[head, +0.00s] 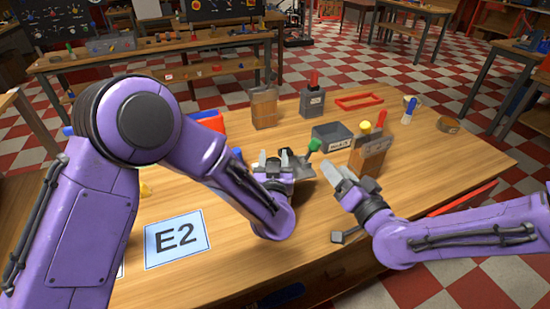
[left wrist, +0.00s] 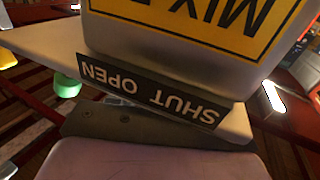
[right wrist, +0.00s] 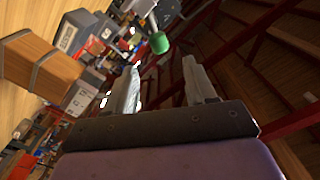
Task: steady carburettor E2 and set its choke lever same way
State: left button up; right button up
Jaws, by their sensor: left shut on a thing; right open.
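The carburettor (head: 303,168), a grey metal body, is partly hidden behind my left arm in the head view. My left gripper (head: 282,160) is shut on it. In the left wrist view the carburettor (left wrist: 180,30) fills the top, with a yellow "MIX" label and a dark strip reading "SHUT" and "OPEN". Its choke lever ends in a green knob (head: 315,145), also in the right wrist view (right wrist: 158,42). My right gripper (head: 347,180) is open and empty, right of the knob. In the right wrist view the knob appears beyond the fingertips. The E2 card (head: 178,240) lies bare at the left.
A wooden block (head: 370,157) with coloured tools stands just behind my right gripper. A grey labelled box (head: 331,136) is behind the carburettor. A wooden box (head: 264,107), a red-topped grey box (head: 312,100) and a red frame (head: 359,101) stand further back. The right tabletop is mostly clear.

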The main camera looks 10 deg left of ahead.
notch_tip(320, 180, down, 2)
jog(key=n+g+y, duration=0.7)
jog(key=n+g, duration=0.5)
send_near(315, 145)
jog(key=w+f, duration=0.1)
jog(key=shift+t, duration=0.3)
jog(key=a, duration=0.4)
jog(key=w+a, duration=0.1)
jog(key=a, duration=0.3)
jog(key=w+a, duration=0.1)
jog(key=a, duration=0.2)
jog(key=shift+a, duration=0.4)
jog(key=shift+d, duration=0.1)
grip_shut()
